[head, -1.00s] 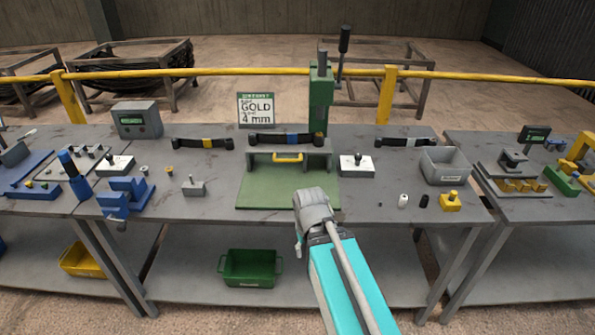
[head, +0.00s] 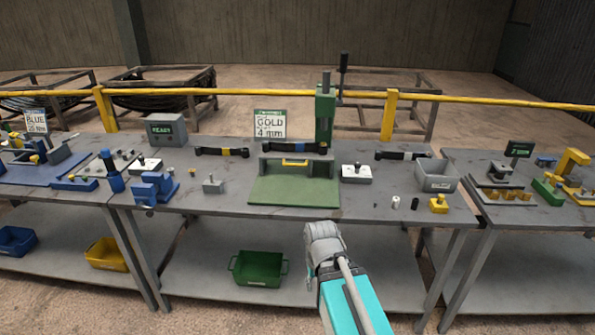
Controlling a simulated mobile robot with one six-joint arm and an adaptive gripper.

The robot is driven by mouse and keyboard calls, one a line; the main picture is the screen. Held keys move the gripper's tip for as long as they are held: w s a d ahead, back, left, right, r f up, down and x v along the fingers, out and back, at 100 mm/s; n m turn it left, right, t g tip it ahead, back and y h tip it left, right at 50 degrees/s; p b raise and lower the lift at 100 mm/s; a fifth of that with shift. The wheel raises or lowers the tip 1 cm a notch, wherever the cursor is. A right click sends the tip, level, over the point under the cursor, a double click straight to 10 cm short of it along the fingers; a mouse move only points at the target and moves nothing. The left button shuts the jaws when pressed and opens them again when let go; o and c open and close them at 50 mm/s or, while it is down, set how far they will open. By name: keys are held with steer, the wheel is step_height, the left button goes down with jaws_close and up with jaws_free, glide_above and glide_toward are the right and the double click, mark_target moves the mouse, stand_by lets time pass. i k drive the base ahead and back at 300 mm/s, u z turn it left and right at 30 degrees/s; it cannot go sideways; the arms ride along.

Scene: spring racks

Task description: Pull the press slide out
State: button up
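The press stands at the back middle of the central bench, with a green column (head: 325,112) and a dark lever (head: 344,68). In front of the column is a low grey frame with a yellow handle (head: 294,162) across its front, which looks like the front of the press slide. The slide appears to be in, with a bare green plate (head: 295,190) before it. My arm's grey joint shows low in the head view, in front of the bench and apart from the handle. My gripper's fingers do not show.
Strap-like springs, blue blocks (head: 153,188), a grey bin (head: 436,177) and small parts sit on the bench. A green crate (head: 258,268) stands on the lower shelf. A yellow rail (head: 250,93) runs behind.

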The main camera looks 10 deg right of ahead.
mark_target(306, 157)
steer(key=z, duration=0.5)
steer(key=i, duration=1)
steer(key=u, duration=0.05)
